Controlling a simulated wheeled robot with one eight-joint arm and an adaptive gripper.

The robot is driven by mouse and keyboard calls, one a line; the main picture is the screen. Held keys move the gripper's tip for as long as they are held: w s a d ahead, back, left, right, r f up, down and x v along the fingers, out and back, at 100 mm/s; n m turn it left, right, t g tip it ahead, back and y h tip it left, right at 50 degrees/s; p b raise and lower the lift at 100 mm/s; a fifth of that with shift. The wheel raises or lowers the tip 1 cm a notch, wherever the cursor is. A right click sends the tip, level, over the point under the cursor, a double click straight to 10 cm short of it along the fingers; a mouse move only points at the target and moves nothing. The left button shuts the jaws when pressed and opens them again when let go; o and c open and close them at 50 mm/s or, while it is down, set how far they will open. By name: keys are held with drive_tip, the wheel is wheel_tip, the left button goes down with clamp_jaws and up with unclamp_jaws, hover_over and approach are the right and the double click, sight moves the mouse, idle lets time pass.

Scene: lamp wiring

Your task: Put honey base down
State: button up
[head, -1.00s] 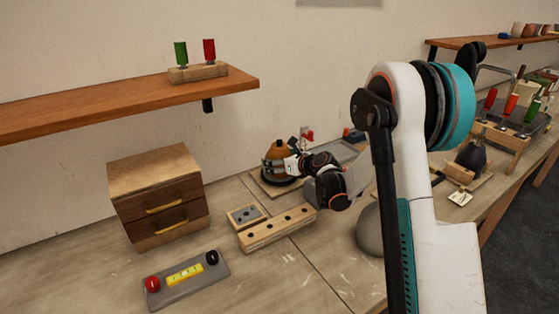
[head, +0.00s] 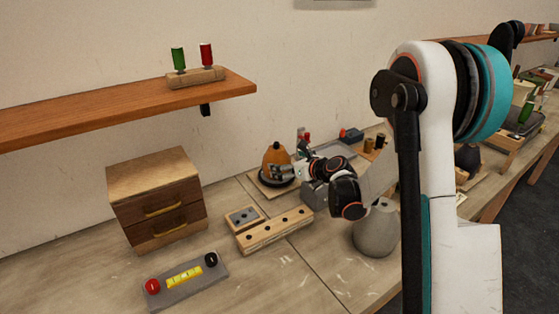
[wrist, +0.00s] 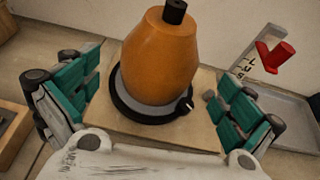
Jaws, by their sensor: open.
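The honey base (head: 276,156) is an orange-brown, rounded lamp base with a black neck on top. It stands upright on a dark round foot over a light wooden board (head: 259,184) at the back of the bench. In the wrist view the honey base (wrist: 161,60) is in the middle, with a small knob on its foot. My gripper (head: 291,172) is beside it in the head view. In the wrist view my gripper (wrist: 158,105) is open, with a teal-padded finger on each side of the base and visible gaps to both.
A wooden block with holes (head: 275,231) and a small grey-topped block (head: 243,217) lie in front. A drawer box (head: 157,198) stands left. A grey tray (wrist: 285,115) with a red-handled item (wrist: 274,55) is to the right. A grey vase (head: 376,230) stands near my arm.

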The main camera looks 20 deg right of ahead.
drive_tip(key=shift+p+v, duration=0.45)
drive_tip(key=shift+v, duration=2.3)
